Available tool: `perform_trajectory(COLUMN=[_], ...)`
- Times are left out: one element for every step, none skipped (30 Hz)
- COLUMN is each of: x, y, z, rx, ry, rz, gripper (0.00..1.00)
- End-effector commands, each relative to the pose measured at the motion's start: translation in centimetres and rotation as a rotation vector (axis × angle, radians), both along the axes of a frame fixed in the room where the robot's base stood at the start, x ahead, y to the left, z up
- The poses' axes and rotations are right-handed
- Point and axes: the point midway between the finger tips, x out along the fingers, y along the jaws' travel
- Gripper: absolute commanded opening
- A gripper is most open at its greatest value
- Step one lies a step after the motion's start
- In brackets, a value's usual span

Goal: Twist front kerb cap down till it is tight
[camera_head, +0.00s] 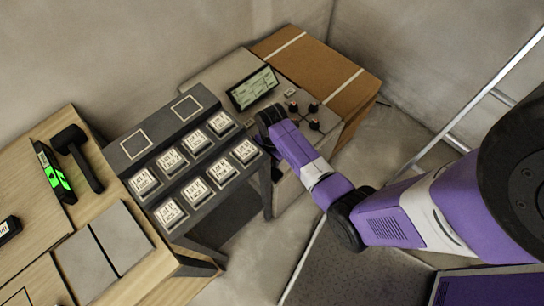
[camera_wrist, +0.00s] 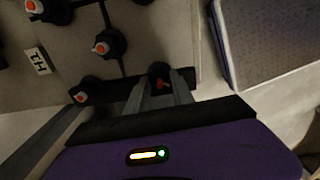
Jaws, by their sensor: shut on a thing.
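Other black caps with red-orange tips (camera_wrist: 108,46) stand close by in the wrist view. The head view shows a screen (camera_head: 254,88) behind several dark caps (camera_head: 314,125), a rack of labelled packets (camera_head: 171,160) on the left, a cardboard box (camera_head: 320,68) and a ladder (camera_head: 470,108).

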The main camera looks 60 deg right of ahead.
Motion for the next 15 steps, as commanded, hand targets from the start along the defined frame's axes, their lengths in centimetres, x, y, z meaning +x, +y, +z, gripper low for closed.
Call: perform_trajectory(x=[-0.03,-0.01,0.02,0.02,0.01,0.01,0.02,0.03,0.03,0.03,0.04,0.04,0.04,0.04,0.04], y=[0.0,-0.01,0.0,0.01,0.02,0.01,0.0,-0.02,-0.04,-0.04,-0.05,-0.05,-0.06,-0.06,-0.06], z=[0.23,0.26,0.27,0.26,0.23,0.19,0.17,0.15,0.12,0.09,0.07,0.04,0.03,0.02,0.02], rx=[0.0,0.0,0.0,0.0,0.0,0.0,0.0,0.0,0.0,0.0,0.0,0.0,0.0,0.0,0.0], ry=[0.001,0.001,0.001,0.001,0.002,0.002,0.001,0.001,0.0,0.0,0.0,0.0,0.0,0.0,0.0], rz=[-0.034,-0.06,-0.094,-0.119,-0.142,-0.17,-0.186,-0.202,-0.216,-0.224,-0.229,-0.232,-0.232,-0.232,-0.231], gripper=[0.0,0.0,0.0,0.0,0.0,0.0,0.0,0.0,0.0,0.0,0.0,0.0,0.0,0.0,0.0])
